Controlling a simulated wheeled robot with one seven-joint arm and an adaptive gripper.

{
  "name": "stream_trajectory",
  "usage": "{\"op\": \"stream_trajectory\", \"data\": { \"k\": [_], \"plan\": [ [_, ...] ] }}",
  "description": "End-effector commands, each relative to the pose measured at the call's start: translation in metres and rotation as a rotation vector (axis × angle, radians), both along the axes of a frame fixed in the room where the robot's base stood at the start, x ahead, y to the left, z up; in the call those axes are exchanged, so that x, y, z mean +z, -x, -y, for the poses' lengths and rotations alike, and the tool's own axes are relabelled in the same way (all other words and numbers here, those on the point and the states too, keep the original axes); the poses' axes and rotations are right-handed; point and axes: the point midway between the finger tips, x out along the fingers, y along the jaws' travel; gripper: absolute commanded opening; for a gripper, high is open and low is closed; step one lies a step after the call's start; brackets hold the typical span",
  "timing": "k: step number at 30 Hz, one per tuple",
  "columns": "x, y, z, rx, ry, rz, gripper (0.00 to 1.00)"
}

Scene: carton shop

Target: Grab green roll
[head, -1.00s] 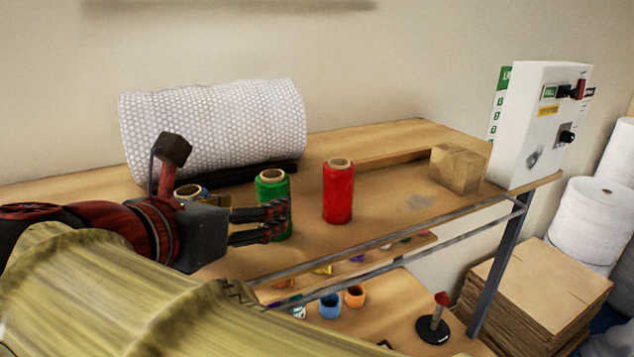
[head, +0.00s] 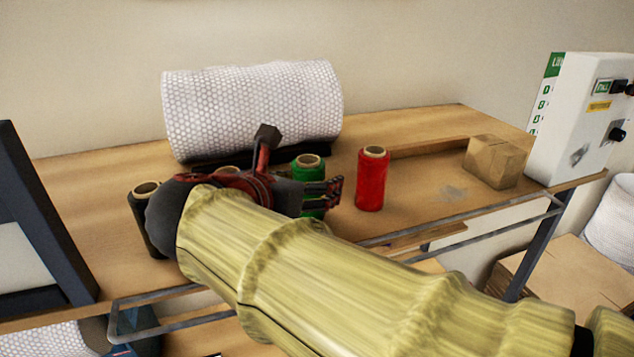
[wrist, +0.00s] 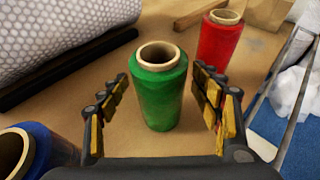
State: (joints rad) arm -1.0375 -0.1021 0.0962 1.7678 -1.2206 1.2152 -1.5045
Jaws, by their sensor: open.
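The green roll (wrist: 161,92) stands upright on the wooden shelf, with a bare cardboard core at its top. In the wrist view it is between the two open fingers of my gripper (wrist: 163,110), with a gap on each side. In the head view the green roll (head: 309,168) is partly hidden behind my gripper (head: 325,193), which sits at its front.
A red roll (head: 372,180) stands to the right of the green one. A blue roll (wrist: 40,150) is at the wrist view's lower left, and a dark roll (head: 146,215) stands left. Bubble wrap (head: 250,110) lies behind. A small carton (head: 494,162) is further right.

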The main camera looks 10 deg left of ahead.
Motion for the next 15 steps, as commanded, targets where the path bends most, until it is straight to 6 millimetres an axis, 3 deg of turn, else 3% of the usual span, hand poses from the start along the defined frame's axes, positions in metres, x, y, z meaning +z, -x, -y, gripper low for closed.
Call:
{"op": "stream_trajectory", "data": {
  "k": [15],
  "plan": [
    [0.0000,0.0004,-0.0001,0.000,0.000,0.000,0.38]
  ]
}}
